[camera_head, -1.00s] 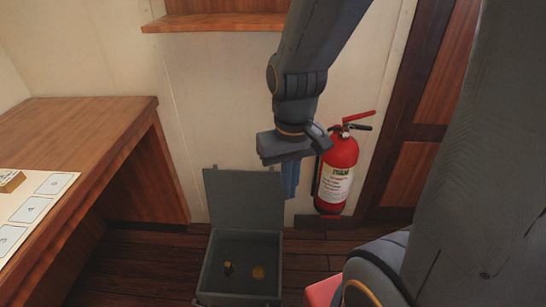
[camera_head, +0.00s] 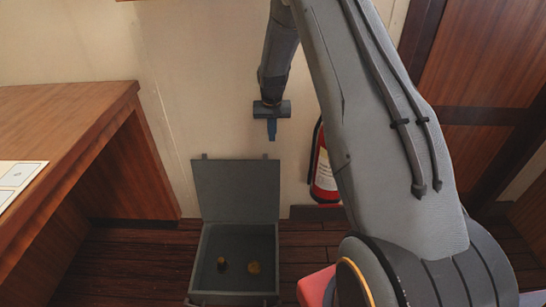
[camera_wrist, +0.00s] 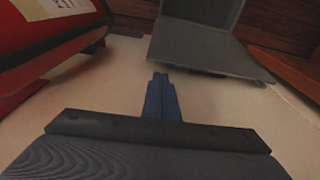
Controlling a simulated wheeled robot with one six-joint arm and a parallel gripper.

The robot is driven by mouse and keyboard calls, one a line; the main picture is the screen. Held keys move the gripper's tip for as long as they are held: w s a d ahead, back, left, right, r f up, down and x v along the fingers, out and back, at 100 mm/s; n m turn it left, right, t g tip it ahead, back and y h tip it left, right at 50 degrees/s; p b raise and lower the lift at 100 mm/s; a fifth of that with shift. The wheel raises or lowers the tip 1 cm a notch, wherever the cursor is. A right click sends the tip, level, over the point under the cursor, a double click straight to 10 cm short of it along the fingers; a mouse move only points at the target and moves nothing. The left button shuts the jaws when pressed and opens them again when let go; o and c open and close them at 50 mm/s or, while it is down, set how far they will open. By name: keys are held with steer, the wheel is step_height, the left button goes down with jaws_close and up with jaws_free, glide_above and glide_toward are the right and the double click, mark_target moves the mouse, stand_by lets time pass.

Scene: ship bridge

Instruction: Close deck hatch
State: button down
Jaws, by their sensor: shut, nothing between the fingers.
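The deck hatch is a grey box on the floor with its lid (camera_head: 236,190) standing open, upright against the wall side. The box's front rim (camera_head: 233,296) faces me, and two small brownish-gold items lie inside. My gripper (camera_head: 271,138) is shut and empty, above the lid and a little to its right, apart from it. In the wrist view the blue fingers (camera_wrist: 161,95) are together, and the grey lid (camera_wrist: 195,45) shows beyond them at the top.
A red fire extinguisher (camera_head: 323,175) hangs on the wall to the right, partly hidden by my arm; it looms at the upper left in the wrist view (camera_wrist: 45,45). A wooden desk (camera_head: 75,110) stands left. Wooden floor (camera_head: 130,260) lies between desk and box.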

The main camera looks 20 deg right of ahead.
mark_target(273, 153)
steer(key=w+f, duration=0.1)
steer(key=f, duration=0.3)
steer(key=w+d+f, duration=0.1)
steer(key=f, duration=0.3)
steer(key=w+d+f, duration=0.1)
steer(key=w+f, duration=0.1)
steer(key=f, duration=0.3)
steer(key=shift+d, duration=0.15)
steer(key=shift+s, duration=0.2)
